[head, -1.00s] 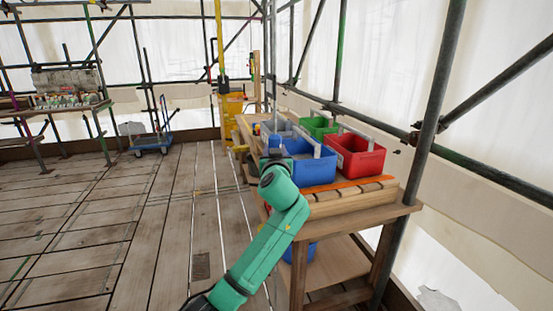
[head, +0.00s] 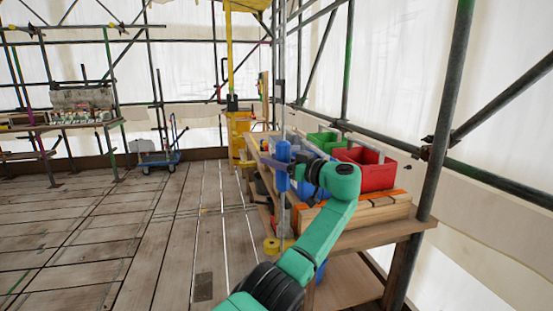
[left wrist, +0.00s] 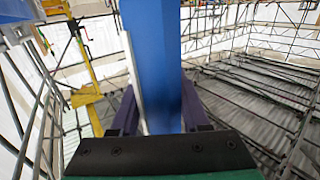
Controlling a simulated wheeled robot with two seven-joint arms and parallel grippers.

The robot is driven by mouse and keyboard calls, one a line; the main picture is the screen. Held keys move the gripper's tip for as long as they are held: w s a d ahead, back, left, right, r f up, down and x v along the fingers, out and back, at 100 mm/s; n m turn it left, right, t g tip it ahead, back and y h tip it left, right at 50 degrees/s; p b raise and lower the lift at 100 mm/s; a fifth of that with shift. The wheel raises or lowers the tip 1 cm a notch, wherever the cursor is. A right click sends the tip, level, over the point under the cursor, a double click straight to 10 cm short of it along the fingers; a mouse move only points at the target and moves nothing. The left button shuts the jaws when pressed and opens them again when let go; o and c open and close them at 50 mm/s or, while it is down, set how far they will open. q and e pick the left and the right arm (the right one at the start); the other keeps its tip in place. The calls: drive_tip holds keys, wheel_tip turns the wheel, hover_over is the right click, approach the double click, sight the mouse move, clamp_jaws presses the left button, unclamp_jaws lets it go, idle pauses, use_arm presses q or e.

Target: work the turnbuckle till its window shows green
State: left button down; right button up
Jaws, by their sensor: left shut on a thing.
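The blue turnbuckle body (head: 283,166) stands upright on a thin grey rod in the head view, in front of the bench's left edge. My left gripper (head: 292,170) is shut on it from the right. In the left wrist view the blue body (left wrist: 152,65) fills the space between the two dark purple fingers, with a pale strip along its left side. I cannot make out a window or its colour in either view. My right gripper is not in view.
The wooden bench (head: 375,238) carries a red bin (head: 368,172), a green bin (head: 325,140) and other bins. A scaffold pole (head: 446,100) stands at its right. A yellow round piece (head: 271,246) is low by the rod. A blue trolley (head: 158,158) stands far back; the plank floor at left is clear.

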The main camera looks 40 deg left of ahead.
use_arm(q)
drive_tip(key=shift+s+n+g, duration=0.1)
drive_tip(key=shift+n+g, duration=0.4)
drive_tip(key=shift+g, duration=0.3)
drive_tip(key=shift+p, duration=0.3)
drive_tip(key=shift+c, duration=1.9)
unclamp_jaws()
drive_tip(key=shift+f, duration=0.1)
